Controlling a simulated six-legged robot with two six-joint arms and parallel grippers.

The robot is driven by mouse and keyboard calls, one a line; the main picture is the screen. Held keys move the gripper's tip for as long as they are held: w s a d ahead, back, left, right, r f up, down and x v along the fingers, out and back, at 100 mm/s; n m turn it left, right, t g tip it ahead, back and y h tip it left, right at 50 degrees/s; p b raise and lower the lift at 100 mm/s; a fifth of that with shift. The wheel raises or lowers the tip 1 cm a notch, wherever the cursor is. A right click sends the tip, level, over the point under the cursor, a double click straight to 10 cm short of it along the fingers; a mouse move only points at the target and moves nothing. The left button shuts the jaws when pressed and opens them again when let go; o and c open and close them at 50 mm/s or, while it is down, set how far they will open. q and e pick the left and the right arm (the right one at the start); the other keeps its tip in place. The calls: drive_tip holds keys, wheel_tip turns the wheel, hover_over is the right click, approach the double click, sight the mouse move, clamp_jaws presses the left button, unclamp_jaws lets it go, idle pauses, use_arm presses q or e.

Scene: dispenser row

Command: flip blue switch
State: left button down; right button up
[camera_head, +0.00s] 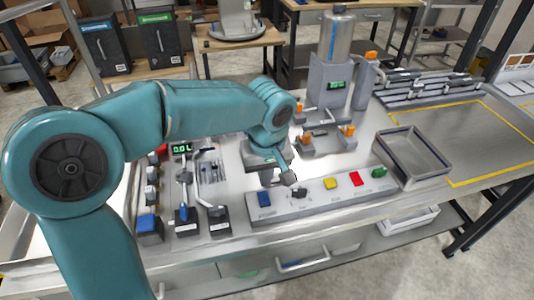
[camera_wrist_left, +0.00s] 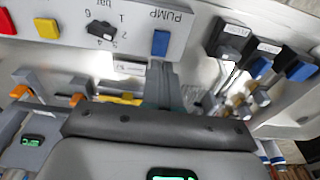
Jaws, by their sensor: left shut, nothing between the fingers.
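The blue switch (camera_head: 264,199) sits at the left end of a light grey control panel (camera_head: 325,199) on the bench. In the left wrist view the blue switch (camera_wrist_left: 160,43) lies under the printed word PUMP. My left gripper (camera_head: 288,179) is shut and empty, above the panel's back edge, a little right of and behind the switch. In the wrist view its fingertips (camera_wrist_left: 161,68) point toward the switch, with a small gap in the picture; I cannot tell the exact height above the panel. My right gripper is not in view.
A black knob (camera_head: 299,192), a yellow button (camera_head: 330,183), a red button (camera_head: 356,179) and a green button (camera_head: 379,172) share the panel. Lever valves (camera_head: 186,213) stand left of it. A metal tray (camera_head: 411,158) stands to the right, a dispenser (camera_head: 332,80) behind.

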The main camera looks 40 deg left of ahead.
use_arm(q)
wheel_tip(320, 180, up, 6)
hover_over(262, 193)
drive_tip(key=s+d, duration=0.2)
drive_tip(key=d, duration=0.1)
drive_tip(key=shift+a+r, duration=0.3)
drive_tip(key=shift+d, duration=0.1)
drive_tip(key=shift+w+a+r+b, duration=0.1)
drive_tip(key=shift+w+a+b, duration=0.35)
drive_tip(key=shift+b, duration=0.2)
drive_tip(key=f, duration=0.4)
drive_tip(key=a+f, duration=0.1)
drive_tip(key=f, duration=0.4)
drive_tip(key=w+f, duration=0.1)
drive_tip(key=f, duration=0.4)
drive_tip(key=shift+a, duration=0.2)
